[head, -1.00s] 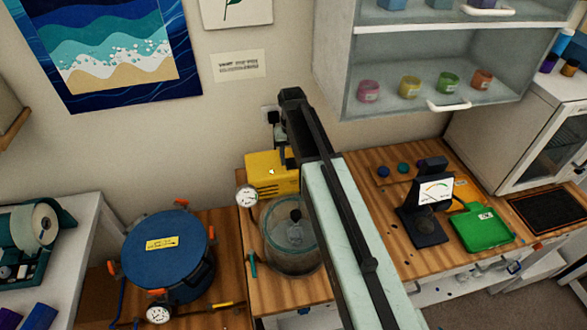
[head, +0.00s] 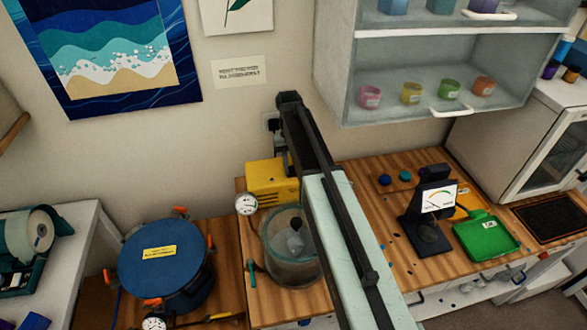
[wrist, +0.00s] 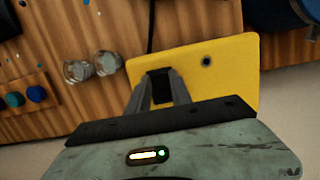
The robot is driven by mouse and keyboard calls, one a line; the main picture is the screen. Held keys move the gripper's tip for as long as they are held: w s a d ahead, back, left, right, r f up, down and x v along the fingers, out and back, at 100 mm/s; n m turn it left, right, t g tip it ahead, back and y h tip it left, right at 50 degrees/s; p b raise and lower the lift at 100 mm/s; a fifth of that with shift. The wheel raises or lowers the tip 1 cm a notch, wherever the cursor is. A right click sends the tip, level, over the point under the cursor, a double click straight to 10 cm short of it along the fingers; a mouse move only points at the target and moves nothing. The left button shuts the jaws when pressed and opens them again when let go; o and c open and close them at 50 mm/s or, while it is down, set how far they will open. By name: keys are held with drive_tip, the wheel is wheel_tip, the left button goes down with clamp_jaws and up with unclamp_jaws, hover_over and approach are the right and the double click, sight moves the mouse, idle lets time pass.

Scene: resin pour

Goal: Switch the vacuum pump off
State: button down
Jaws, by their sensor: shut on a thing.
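The yellow vacuum pump (head: 266,182) stands on the wooden bench against the wall, partly hidden by my arm in the head view. In the wrist view the pump's yellow top (wrist: 225,68) fills the middle, with a small dark round spot on it. My gripper (wrist: 160,82) reaches over this top, its two grey fingers closed on a small black part, which looks like the pump's switch (wrist: 158,72). The fingers hide much of this part, and its on or off position cannot be told.
A round gauge (head: 246,204) and a clear chamber (head: 292,262) stand in front of the pump. A blue-lidded pot (head: 160,262) is at left. Shelves (head: 430,85) hang above right.

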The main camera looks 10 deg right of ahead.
sight(291, 168)
drive_tip(key=shift+w+g, duration=0.1)
drive_tip(key=shift+g, duration=0.3)
drive_tip(key=c, duration=1.2)
unclamp_jaws()
drive_tip(key=shift+o, duration=0.2)
drive_tip(key=shift+r, duration=0.1)
drive_tip(key=p+v, duration=0.7)
drive_tip(key=shift+r, duration=0.3)
drive_tip(key=shift+w, duration=0.1)
